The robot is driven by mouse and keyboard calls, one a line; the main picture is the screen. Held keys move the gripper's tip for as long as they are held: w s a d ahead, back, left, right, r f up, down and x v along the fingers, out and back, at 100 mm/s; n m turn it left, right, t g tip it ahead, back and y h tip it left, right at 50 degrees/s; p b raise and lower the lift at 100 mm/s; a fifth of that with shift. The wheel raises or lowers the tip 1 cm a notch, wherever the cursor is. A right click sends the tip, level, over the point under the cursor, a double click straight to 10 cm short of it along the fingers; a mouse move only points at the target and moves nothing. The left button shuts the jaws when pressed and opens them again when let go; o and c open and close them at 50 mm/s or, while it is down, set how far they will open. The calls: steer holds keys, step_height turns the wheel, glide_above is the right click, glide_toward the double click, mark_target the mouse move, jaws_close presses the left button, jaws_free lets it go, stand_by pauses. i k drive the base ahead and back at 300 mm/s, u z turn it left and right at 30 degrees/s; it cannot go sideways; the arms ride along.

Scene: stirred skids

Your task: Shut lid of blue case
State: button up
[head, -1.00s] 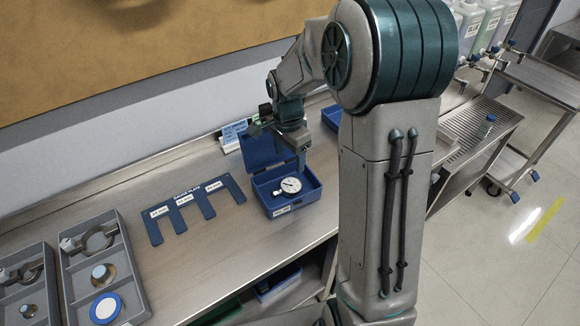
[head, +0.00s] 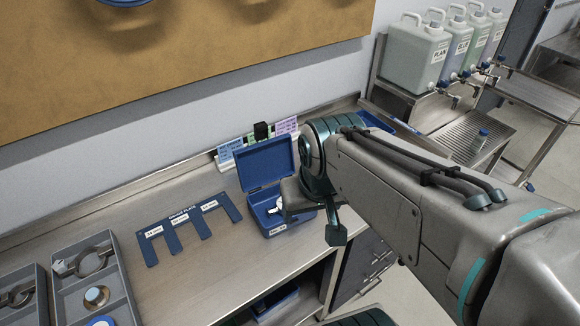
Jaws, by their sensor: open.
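The blue case (head: 258,216) sits on the steel bench with its lid (head: 265,164) standing open, leaning back toward the wall. A round white dial gauge (head: 279,204) lies inside the case, partly hidden by my gripper. My gripper (head: 314,214) is open and empty. It is at the right of the case in the head view, overlapping the case's right side, in front of the raised lid. One finger shows clearly at its lower right; the other is hard to make out. I cannot tell whether it touches the case.
A blue gauge plate rack (head: 186,218) lies left of the case, with grey trays (head: 72,293) farther left. Small coloured cards (head: 230,150) and a black item (head: 261,131) stand behind the lid. Jugs (head: 418,55) stand at the back right.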

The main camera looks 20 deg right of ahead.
mark_target(263, 163)
steer(key=k, duration=1.3)
steer(key=z, duration=0.75)
steer(key=i, duration=1.2)
steer(key=u, duration=0.7)
steer(key=i, duration=0.55)
steer(key=u, duration=0.65)
